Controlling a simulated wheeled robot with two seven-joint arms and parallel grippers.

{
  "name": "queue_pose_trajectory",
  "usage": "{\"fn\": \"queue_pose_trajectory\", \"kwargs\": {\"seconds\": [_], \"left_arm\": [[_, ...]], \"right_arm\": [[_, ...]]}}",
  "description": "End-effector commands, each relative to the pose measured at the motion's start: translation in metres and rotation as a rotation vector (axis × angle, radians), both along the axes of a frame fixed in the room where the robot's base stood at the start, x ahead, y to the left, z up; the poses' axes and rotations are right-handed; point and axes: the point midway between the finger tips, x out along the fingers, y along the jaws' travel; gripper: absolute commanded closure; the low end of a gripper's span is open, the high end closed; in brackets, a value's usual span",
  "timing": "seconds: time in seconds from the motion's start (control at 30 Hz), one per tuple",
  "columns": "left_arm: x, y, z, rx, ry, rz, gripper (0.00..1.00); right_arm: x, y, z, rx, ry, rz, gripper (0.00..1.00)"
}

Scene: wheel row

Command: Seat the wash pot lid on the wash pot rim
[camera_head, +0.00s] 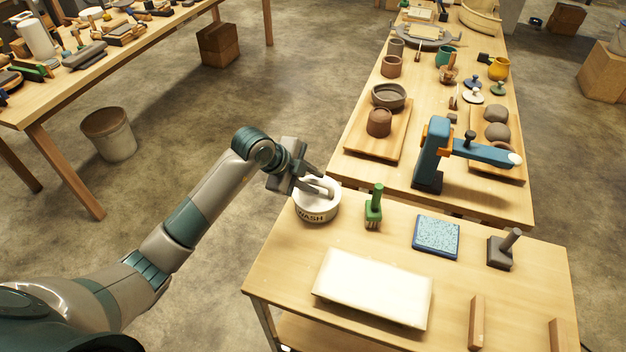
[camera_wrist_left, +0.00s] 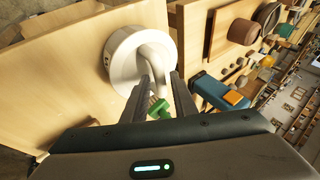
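The white wash pot (camera_head: 316,212), with WASH on its front, stands at the far left corner of the near table. Its white lid (camera_head: 328,196) is at the pot's top, with an arched handle (camera_wrist_left: 156,62). In the left wrist view the lid looks roughly centred over the pot (camera_wrist_left: 111,58); I cannot tell whether a small gap is left at the rim. My left gripper (camera_head: 318,184) reaches in from the left, its fingers on either side of the handle and seemingly closed on it. The fingers hide part of the lid. My right gripper is not in view.
A green brush (camera_head: 374,207) stands close to the pot's right. A blue sponge tray (camera_head: 436,236), a grey stamp-like tool (camera_head: 502,249) and a white slab (camera_head: 373,287) are on the near table. A blue device (camera_head: 434,152) stands on the far table.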

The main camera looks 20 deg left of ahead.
Motion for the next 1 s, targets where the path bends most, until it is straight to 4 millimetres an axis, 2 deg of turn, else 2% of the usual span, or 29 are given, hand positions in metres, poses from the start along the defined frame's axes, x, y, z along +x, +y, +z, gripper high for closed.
{"fn": "queue_pose_trajectory", "kwargs": {"seconds": [1.0], "left_arm": [[-0.012, 0.009, 0.022, 0.000, 0.000, 0.000, 0.75]], "right_arm": [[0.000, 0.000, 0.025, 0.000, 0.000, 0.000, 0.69]]}}
